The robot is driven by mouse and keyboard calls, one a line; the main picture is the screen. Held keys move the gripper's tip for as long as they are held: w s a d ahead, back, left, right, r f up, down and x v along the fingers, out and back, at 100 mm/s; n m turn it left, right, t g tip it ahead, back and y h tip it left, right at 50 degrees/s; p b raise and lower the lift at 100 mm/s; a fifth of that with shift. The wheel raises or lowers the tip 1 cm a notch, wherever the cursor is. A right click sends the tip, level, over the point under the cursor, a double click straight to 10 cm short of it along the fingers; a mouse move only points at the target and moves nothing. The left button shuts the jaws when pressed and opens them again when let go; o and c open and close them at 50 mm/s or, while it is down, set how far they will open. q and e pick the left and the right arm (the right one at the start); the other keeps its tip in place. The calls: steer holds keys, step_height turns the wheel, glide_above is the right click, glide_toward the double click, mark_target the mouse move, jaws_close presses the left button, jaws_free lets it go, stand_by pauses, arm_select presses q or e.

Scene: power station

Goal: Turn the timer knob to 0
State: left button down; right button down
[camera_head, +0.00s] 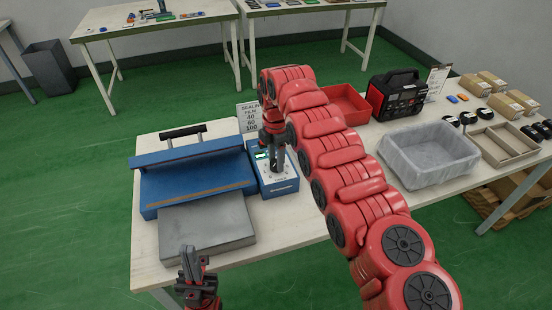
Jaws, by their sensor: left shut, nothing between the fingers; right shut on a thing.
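The blue timer box (285,186) stands on the table beside the blue heat sealer (195,180). It has a pale top face with a small display at its upper left. My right gripper (276,170) points down onto the top face of this box and is shut on the timer knob. The fingers hide the knob, so its setting cannot be read. My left gripper (190,258) is shut and empty, near the table's front edge, in front of the sealer's grey plate (208,226).
A sign with numbers (249,117) stands behind the timer box. A red tray (347,104), a black-and-red power unit (397,95), a lined clear bin (428,154) and a wooden tray (503,145) stand to the right. My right arm spans the middle of the table.

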mark_target(275, 163)
steer(key=shift+r, duration=0.1)
steer(key=shift+c, duration=1.8)
jaws_free()
steer(key=shift+r, duration=0.45)
step_height(275, 163, up, 6)
steer(key=shift+a+f+p, duration=0.15)
steer(key=shift+f+p, duration=0.1)
steer(key=shift+p, duration=0.35)
step_height(275, 163, up, 11)
steer(key=p, duration=1.1)
steer(key=shift+d, duration=0.2)
steer(key=shift+f, duration=0.15)
